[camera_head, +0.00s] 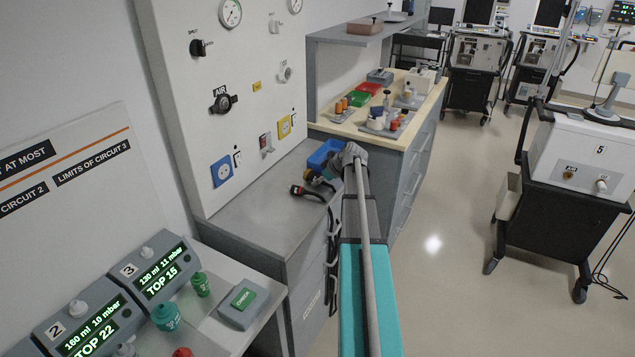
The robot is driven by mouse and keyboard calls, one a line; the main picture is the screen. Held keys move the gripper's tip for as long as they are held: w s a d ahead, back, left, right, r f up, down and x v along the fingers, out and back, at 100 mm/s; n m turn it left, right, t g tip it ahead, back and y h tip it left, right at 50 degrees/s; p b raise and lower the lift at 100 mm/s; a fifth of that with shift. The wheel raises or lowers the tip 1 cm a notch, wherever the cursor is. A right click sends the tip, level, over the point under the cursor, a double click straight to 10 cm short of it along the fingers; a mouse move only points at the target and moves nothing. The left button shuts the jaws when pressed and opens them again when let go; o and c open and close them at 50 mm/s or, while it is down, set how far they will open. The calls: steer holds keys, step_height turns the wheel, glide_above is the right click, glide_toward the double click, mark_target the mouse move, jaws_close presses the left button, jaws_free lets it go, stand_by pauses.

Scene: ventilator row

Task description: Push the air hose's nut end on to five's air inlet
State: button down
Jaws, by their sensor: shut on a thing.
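My gripper (333,170) is over the far right end of the grey counter, partly hidden by its own wrist. It is shut on a dark hose end with a yellowish part (313,176), taken as the air hose's nut end; the nut itself is not clear. Black hose (331,245) hangs down the counter's front. Another dark end with a red part (296,190) lies on the counter to the left. Ventilator five (590,155), a white box marked 5 on a black cart, stands far right. Its front has a brass port (569,174) and a pale port (601,186); which is the air inlet is unclear.
A blue tray (322,154) sits beside my gripper. The wall panel (225,110) with an AIR outlet (222,100) rises behind the grey counter (245,228). A wood-topped bench (424,112) stands behind. Open floor (450,250) lies between the counter and ventilator five.

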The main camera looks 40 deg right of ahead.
steer(key=shift+w+r+p, duration=0.1)
steer(key=shift+r+p, duration=1.15)
steer(key=shift+r, duration=0.1)
step_height(320, 180, up, 7)
steer(key=p, duration=0.7)
